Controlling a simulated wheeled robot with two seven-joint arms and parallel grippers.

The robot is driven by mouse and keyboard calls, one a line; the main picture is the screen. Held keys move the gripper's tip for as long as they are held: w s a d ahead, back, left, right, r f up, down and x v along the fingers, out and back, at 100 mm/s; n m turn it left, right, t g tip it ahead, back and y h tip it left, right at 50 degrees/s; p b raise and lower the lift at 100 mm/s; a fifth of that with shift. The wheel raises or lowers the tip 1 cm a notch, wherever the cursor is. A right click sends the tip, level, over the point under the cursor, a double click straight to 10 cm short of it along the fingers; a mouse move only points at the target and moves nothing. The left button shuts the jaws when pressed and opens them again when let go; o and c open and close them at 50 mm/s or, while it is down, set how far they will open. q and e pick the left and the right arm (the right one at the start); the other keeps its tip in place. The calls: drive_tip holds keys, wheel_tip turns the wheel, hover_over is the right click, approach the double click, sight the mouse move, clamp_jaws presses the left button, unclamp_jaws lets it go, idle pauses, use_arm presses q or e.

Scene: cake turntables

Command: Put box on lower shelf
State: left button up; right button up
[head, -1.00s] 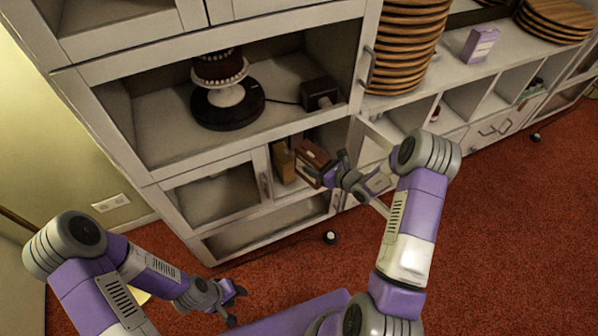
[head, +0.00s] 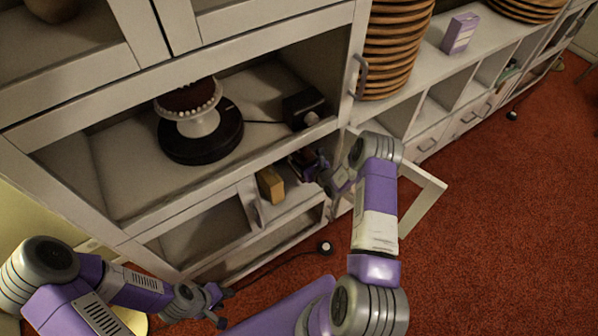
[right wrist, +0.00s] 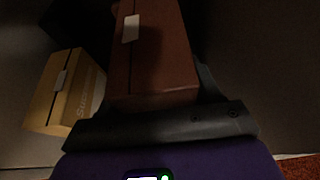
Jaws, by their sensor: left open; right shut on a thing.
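A brown box (right wrist: 152,55) with a pale label is between the fingers of my right gripper (right wrist: 155,105), which is shut on it. In the head view my right gripper (head: 325,172) reaches into the open lower shelf compartment (head: 296,199), and the brown box (head: 303,165) is partly hidden by the gripper and the shelf above. A yellow-tan box (head: 271,185) stands in the same compartment to the left; it also shows in the right wrist view (right wrist: 64,92). I cannot tell whether the brown box touches the shelf. My left gripper (head: 219,302) is open and empty, low in front of the cabinet.
A cake on a black turntable (head: 201,142) and a dark device (head: 303,108) stand on the shelf above. An open cabinet door (head: 425,205) stands out right of my right arm. Stacked wooden boards (head: 395,45) and a purple carton (head: 459,33) are on the counter.

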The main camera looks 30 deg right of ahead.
wheel_tip(320, 180, down, 5)
drive_tip(key=shift+w+r+b, duration=0.1)
drive_tip(key=shift+r+b, duration=0.05)
drive_tip(key=shift+b, duration=0.75)
drive_tip(key=shift+r, duration=0.1)
drive_tip(key=o, duration=1.3)
drive_tip(key=shift+f, duration=0.2)
